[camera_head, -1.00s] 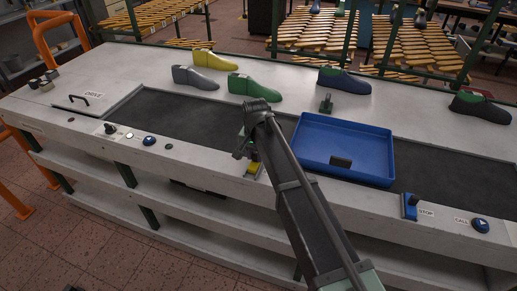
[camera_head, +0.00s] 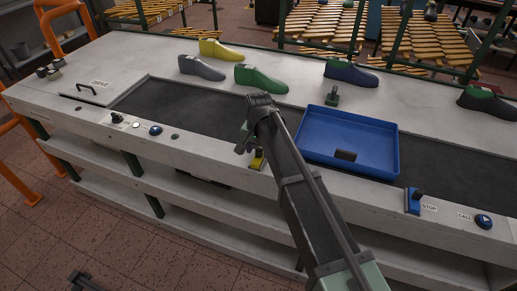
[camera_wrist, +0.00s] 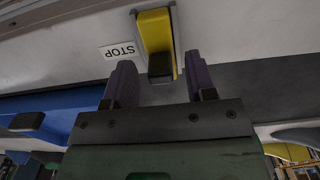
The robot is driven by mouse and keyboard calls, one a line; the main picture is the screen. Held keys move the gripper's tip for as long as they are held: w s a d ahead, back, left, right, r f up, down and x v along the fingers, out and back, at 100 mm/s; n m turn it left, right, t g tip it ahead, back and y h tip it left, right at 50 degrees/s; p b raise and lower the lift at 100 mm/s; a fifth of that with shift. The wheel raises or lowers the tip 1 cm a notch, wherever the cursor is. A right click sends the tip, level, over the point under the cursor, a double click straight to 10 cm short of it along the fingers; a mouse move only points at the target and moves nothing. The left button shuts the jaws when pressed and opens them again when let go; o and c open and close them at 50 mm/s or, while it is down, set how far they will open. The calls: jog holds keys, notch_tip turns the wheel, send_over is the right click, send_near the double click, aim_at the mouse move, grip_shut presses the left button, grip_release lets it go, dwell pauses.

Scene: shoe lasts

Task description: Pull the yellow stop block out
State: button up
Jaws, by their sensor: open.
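The yellow stop block (camera_wrist: 155,32) sits in its slot on the front ledge, with a dark end facing my gripper, in the wrist view. A STOP label, seen upside down, is beside it. My gripper (camera_wrist: 158,82) is open, one finger on each side of the block's dark end, with gaps showing. I cannot tell how far the fingertips reach along it. In the head view the yellow block (camera_head: 257,160) is mostly hidden behind my arm and gripper (camera_head: 246,145).
A blue tray (camera_head: 347,117) stands on the dark belt (camera_head: 190,110), right of my arm. A blue stop block (camera_head: 413,201) is at the front edge, farther right. Several shoe lasts (camera_head: 260,79) stand behind the belt. A DRIVE panel is at left.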

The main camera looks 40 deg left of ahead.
aim_at(259, 150)
notch_tip(259, 150, up, 10)
jog(key=p, duration=0.9)
jog(key=s+d+f+m+b, duration=0.1)
jog(key=d+m, duration=0.2)
jog(key=d, duration=5.5)
jog(key=shift+s+f+m+b, duration=0.2)
jog(key=shift+f+m+b, duration=0.1)
